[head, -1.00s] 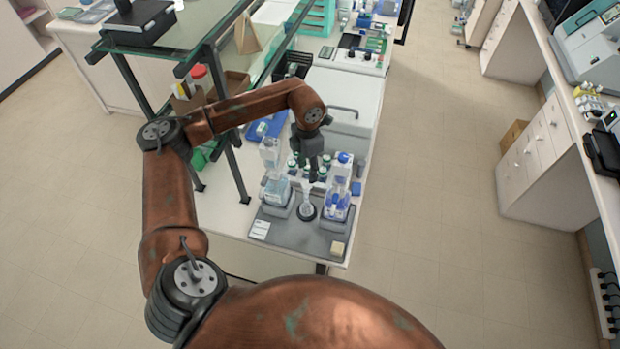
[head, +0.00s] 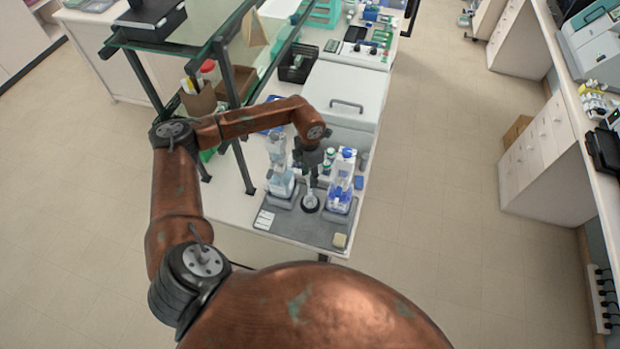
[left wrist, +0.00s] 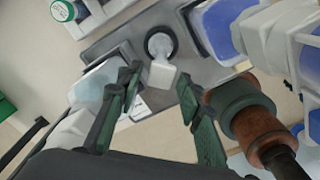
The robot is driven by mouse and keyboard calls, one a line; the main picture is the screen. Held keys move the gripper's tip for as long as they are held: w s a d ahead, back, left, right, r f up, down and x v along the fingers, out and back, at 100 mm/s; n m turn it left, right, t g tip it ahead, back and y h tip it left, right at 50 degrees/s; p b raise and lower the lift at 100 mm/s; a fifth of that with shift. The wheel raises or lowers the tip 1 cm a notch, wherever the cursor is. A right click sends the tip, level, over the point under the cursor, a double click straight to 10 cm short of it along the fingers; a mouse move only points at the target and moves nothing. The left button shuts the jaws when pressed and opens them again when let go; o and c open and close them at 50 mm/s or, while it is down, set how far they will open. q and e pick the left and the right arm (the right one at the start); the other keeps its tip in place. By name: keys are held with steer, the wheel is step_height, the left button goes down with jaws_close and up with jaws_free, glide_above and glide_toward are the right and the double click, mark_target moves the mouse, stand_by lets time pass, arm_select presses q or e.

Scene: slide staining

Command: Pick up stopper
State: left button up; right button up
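A small clear vessel with a pale stopper (left wrist: 162,76) on top stands upright in a dark round holder on the grey tray (head: 327,235). In the head view the vessel (head: 311,200) shows just below my left gripper (head: 310,180). In the left wrist view my left gripper (left wrist: 158,112) has its two dark green fingers spread apart, with nothing between them. The stopper lies beyond the fingertips, roughly in line with the gap, and appears apart from them. My right gripper is not in view.
A bottle with clear liquid (head: 281,184) stands left of the vessel and a blue-labelled bottle (head: 341,190) close on its right. A white lidded box (head: 342,100) stands behind.

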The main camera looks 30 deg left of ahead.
arm_select(q)
steer(key=c, duration=0.6)
steer(key=shift+o, duration=0.2)
